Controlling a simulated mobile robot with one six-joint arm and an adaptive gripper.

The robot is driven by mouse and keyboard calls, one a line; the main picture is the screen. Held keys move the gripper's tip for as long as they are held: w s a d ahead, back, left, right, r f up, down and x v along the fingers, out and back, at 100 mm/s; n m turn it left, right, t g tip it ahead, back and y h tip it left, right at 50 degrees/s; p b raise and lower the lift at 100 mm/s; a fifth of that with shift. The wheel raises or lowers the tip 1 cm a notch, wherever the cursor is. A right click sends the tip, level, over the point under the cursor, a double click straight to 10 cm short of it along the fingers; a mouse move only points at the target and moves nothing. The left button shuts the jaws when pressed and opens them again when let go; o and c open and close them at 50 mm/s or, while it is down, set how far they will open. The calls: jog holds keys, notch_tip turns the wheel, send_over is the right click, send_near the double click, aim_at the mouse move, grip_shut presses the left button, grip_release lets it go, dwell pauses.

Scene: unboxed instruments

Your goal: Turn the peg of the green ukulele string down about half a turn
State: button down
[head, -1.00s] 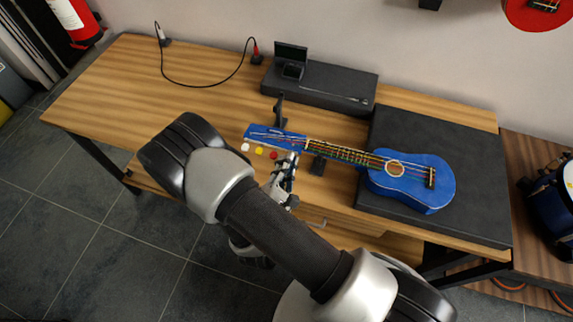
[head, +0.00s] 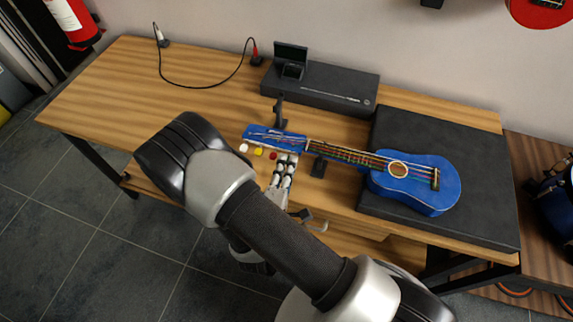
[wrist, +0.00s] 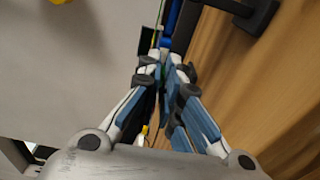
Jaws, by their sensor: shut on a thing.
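The blue ukulele (head: 420,195) lies with its body on a dark slab and its headstock (head: 260,132) to the left. White (head: 243,148), yellow (head: 259,152) and red (head: 273,156) pegs stand along the headstock's near edge. My gripper (head: 288,158) is at the near edge of the headstock, just right of the red peg. It is shut on the green string's peg, which its fingers hide in the head view. In the wrist view, the fingertips (wrist: 162,60) meet at the blue headstock, with a thin green bit between them.
The dark slab (head: 470,150) fills the right of the wooden table. A small dark stand (head: 318,167) sits under the neck, and a dark post (head: 279,108) rises behind the headstock. A long black case (head: 335,92) and a cable (head: 205,86) lie behind. The table's left is clear.

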dwell(0.4)
jog(key=c, duration=1.8)
grip_release()
jog(key=v, duration=1.2)
jog(key=shift+r, duration=0.1)
